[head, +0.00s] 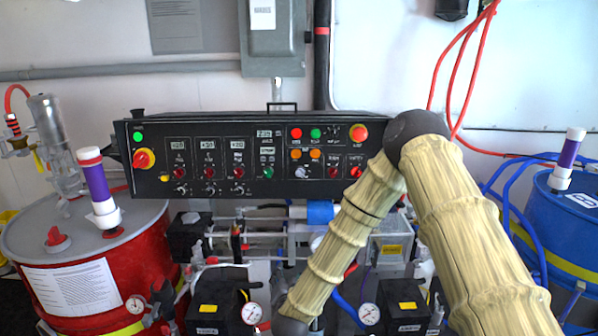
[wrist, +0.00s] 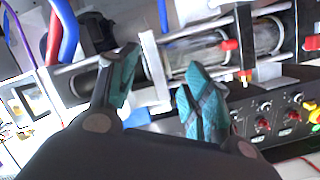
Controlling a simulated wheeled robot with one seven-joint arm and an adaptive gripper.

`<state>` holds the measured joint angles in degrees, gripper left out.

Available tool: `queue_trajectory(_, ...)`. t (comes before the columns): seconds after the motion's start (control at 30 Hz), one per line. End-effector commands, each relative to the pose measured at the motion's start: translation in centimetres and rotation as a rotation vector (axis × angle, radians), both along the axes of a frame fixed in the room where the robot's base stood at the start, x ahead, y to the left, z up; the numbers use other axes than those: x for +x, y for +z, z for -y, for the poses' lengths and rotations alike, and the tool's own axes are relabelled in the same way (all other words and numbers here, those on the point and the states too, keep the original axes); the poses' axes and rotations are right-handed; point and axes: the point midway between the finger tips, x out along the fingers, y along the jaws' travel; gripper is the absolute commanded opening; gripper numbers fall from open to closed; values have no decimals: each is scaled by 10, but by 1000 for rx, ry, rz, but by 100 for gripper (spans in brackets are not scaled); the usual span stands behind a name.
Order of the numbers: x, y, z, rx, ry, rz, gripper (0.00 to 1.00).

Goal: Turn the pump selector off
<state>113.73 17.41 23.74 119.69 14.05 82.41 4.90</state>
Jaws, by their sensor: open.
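The black control panel (head: 220,155) carries several knobs, lights and small displays. A red rotary handle on a yellow plate (head: 143,159) is at its left end. A small pale knob (head: 302,172) is at lower middle right, below two orange lights. I cannot read which control is labelled pump selector. My gripper (wrist: 160,95) is open and empty, with teal pads, in the wrist view. In the head view its end is low, below the panel, and mostly cut off by the bottom edge. The panel also shows tilted at right in the wrist view (wrist: 275,118), apart from the fingers.
A red drum (head: 90,265) stands left and a blue drum (head: 572,225) right. Pipes, clear tubes (wrist: 200,55), hoses and pressure gauges (head: 251,313) crowd the space below the panel. A grey box (head: 274,40) is on the wall.

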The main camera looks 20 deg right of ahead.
Motion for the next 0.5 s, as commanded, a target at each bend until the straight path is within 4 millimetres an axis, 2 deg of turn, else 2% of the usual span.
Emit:
queue_trajectory(0.03,10,38,4,8,-25,37,49)
queue_trajectory(0.2,37,123,15,38,-112,154,49)
queue_trajectory(0.4,58,205,30,66,-201,266,49)
queue_trajectory(0.5,63,231,35,76,-231,304,49)
